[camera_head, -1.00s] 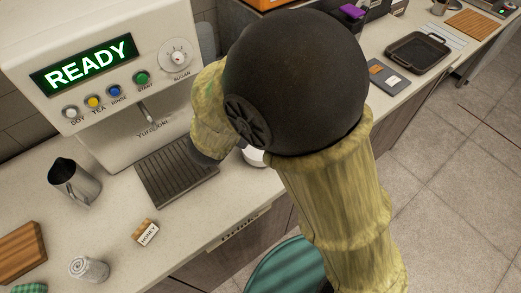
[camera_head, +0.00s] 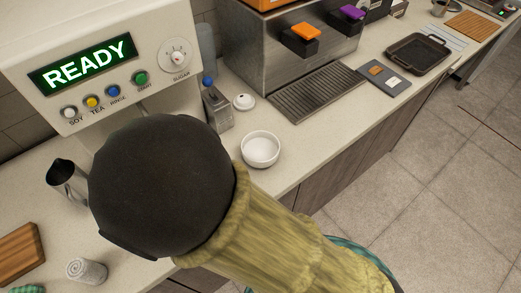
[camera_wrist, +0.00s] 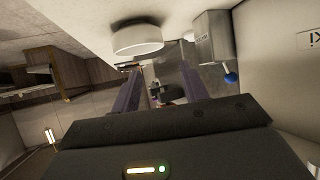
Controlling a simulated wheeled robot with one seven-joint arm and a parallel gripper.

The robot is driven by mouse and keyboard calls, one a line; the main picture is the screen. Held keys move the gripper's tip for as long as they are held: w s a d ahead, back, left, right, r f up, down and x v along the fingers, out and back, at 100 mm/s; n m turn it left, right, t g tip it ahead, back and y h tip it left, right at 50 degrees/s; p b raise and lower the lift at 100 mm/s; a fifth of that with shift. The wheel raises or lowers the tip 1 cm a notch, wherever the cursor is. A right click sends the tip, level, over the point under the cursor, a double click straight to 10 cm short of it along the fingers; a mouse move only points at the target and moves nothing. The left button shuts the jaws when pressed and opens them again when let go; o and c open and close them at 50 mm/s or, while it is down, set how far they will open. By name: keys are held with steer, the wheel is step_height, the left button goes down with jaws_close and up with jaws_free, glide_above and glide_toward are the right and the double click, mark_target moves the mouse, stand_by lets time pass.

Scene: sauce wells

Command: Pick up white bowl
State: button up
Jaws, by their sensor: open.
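The white bowl (camera_head: 260,150) stands upright on the counter, right of the drink machine, and looks empty. It also shows in the wrist view (camera_wrist: 137,40), where the scene appears upside down. My gripper (camera_wrist: 158,78) is open, with its two purplish fingers apart and nothing seen between them. The bowl lies beyond the fingertips in the wrist view, apart from them. In the head view my dark arm joint and sleeve hide the gripper.
The drink machine (camera_head: 110,30) is at left, with a metal jug (camera_head: 66,178) in front. A steel machine with a drip tray (camera_head: 318,92) stands farther right.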

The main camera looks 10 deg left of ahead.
glide_toward(261, 151)
steer(key=w+a, duration=0.1)
steer(key=w, duration=0.1)
steer(key=w+a+r, duration=0.1)
steer(key=w+a, duration=0.1)
steer(key=shift+w+a+r, duration=0.1)
steer(key=shift+a, duration=0.05)
steer(key=x, duration=0.5)
steer(key=shift+w+d, duration=0.15)
steer(key=shift+d, duration=0.15)
steer(key=shift+r, duration=0.1)
jaws_close()
